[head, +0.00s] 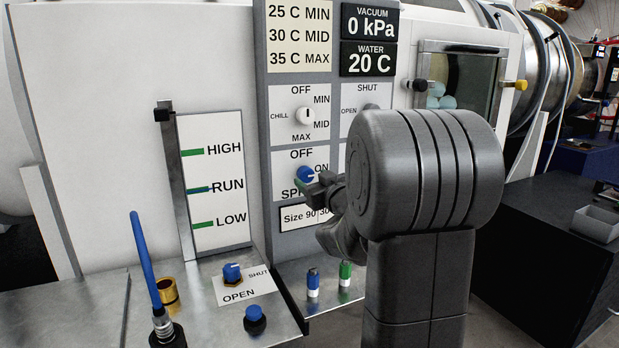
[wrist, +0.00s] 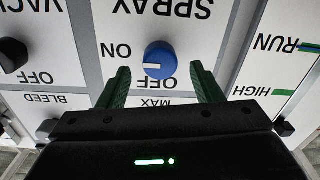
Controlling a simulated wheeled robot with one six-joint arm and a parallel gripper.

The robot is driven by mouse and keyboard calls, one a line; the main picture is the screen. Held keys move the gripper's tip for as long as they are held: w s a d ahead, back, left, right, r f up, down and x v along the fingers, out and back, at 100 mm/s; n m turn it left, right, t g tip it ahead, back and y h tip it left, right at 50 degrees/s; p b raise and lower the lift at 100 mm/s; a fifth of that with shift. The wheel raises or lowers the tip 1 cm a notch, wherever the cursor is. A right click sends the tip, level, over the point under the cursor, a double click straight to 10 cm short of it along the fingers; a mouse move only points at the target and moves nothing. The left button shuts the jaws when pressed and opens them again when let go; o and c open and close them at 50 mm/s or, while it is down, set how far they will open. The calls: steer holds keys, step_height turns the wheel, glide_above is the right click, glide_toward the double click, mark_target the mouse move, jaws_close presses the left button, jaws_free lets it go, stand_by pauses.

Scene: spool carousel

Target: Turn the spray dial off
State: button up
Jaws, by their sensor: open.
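The blue spray dial (head: 305,174) is on the white panel, between the OFF label above and SPRAY below. Its white mark points toward ON, and the wrist view, upside down, shows the same dial (wrist: 160,57) with its mark toward ON. My gripper (head: 319,186) is open in front of the panel, with its green fingers (wrist: 159,72) on either side of the dial in the wrist view. Whether either finger touches the dial I cannot tell. My arm hides part of the panel right of the dial in the head view.
A white chill dial (head: 305,116) sits above the spray dial. A size plate (head: 306,216) is below it. A metal shelf at lower left holds a blue open/shut knob (head: 232,272) and a blue tube (head: 144,258). A dark bench (head: 548,230) stands at right.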

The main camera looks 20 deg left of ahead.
mark_target(306, 174)
steer(key=shift+x, duration=1.5)
steer(key=shift+c, duration=0.2)
steer(key=c, duration=0.9)
steer(key=shift+c, duration=0.2)
